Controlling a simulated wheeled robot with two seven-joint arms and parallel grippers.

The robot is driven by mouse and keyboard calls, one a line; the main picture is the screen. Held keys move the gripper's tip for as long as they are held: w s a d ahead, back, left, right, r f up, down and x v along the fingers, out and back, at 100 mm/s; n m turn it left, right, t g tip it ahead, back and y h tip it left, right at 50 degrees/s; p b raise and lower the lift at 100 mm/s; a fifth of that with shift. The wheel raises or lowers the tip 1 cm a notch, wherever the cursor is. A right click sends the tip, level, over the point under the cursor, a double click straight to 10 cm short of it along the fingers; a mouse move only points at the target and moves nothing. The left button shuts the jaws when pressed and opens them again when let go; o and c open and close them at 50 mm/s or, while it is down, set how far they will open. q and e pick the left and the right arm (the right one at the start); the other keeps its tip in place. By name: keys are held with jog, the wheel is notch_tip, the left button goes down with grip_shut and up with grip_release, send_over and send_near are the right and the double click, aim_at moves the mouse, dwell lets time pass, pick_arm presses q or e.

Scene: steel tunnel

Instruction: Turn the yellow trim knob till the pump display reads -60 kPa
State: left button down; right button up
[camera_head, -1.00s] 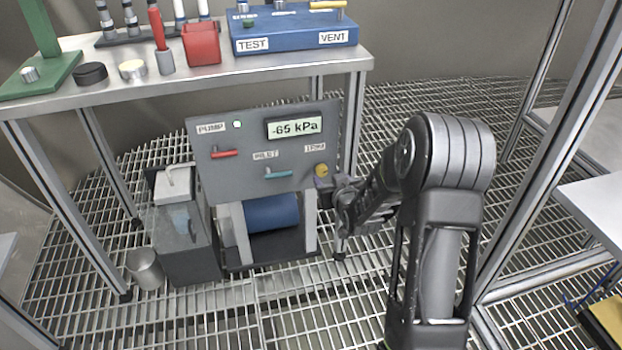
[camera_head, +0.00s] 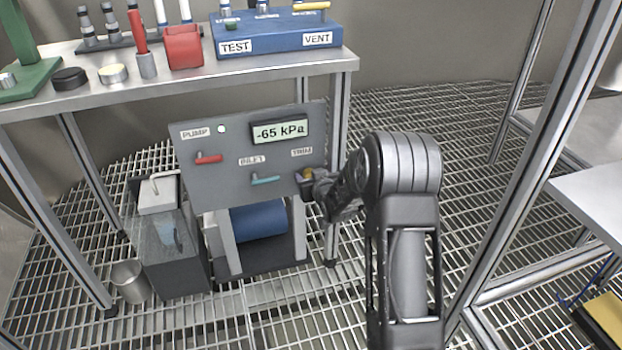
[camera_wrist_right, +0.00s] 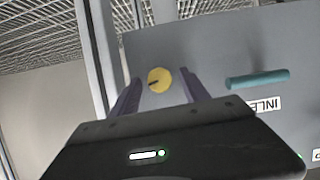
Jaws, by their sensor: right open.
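The grey pump panel (camera_head: 225,160) stands below the bench. Its pump display (camera_head: 279,131) reads -65 kPa. The yellow trim knob (camera_head: 306,174) is at the panel's lower right, partly hidden by my right gripper (camera_head: 308,182). My left gripper is not in view.
A red lever (camera_head: 209,159) and a teal inlet lever (camera_head: 265,180) are on the panel; the teal lever (camera_wrist_right: 258,79) is beside the knob in the wrist view. The bench (camera_head: 200,84) is above, and its leg (camera_head: 336,150) stands right of the panel.

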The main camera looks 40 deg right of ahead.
jog(key=shift+c, duration=0.2)
grip_shut()
dwell(0.3)
